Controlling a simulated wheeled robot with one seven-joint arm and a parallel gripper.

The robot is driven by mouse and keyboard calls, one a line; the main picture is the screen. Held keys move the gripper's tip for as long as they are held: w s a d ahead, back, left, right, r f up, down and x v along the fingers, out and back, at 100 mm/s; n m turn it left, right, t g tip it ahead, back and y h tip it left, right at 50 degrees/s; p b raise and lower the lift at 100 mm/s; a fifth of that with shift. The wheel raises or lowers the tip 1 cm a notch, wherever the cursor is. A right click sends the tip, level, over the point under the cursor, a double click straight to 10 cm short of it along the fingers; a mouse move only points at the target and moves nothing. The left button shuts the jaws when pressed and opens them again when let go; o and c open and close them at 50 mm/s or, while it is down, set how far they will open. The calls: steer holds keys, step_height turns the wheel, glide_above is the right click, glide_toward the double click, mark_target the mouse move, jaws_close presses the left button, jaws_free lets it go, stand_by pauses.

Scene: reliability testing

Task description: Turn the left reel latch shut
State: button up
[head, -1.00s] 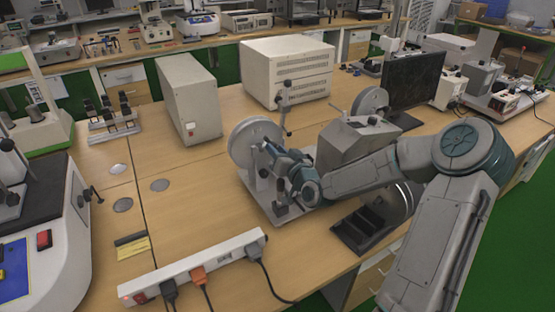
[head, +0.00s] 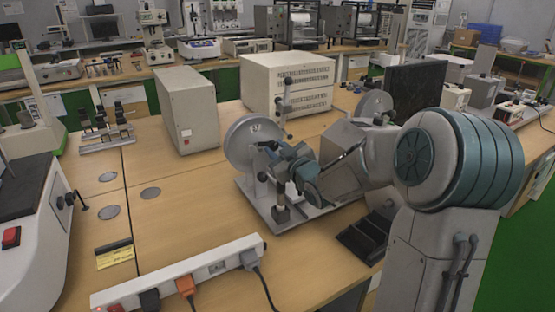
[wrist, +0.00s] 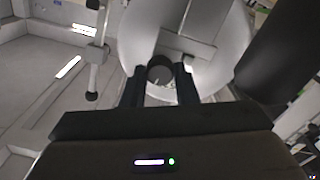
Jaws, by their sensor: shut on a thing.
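The left reel (head: 250,142) is a grey disc at the left end of the grey machine on the wooden bench. It also fills the upper middle of the wrist view (wrist: 222,55). My gripper (head: 266,150) is at the front of this reel, near its hub. In the wrist view my two dark fingers (wrist: 160,88) are shut on a dark round piece at the reel's centre, which I take for the latch (wrist: 160,70). My fingers hide its sides, so I cannot tell how far it is turned. The right reel (head: 375,104) stands behind my arm.
A white power strip (head: 210,266) with plugs and cables lies in front. A beige box (head: 188,112) and a wide vented cabinet (head: 288,84) stand behind the machine. A post with a knob (head: 285,103) rises beside the reel. The bench (head: 170,215) left of the machine is mostly clear.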

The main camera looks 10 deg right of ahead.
steer(key=shift+n+b, duration=0.35)
steer(key=shift+n, duration=0.15)
steer(key=o, duration=1)
steer(key=v, duration=1.4)
steer(key=shift+p, duration=0.45)
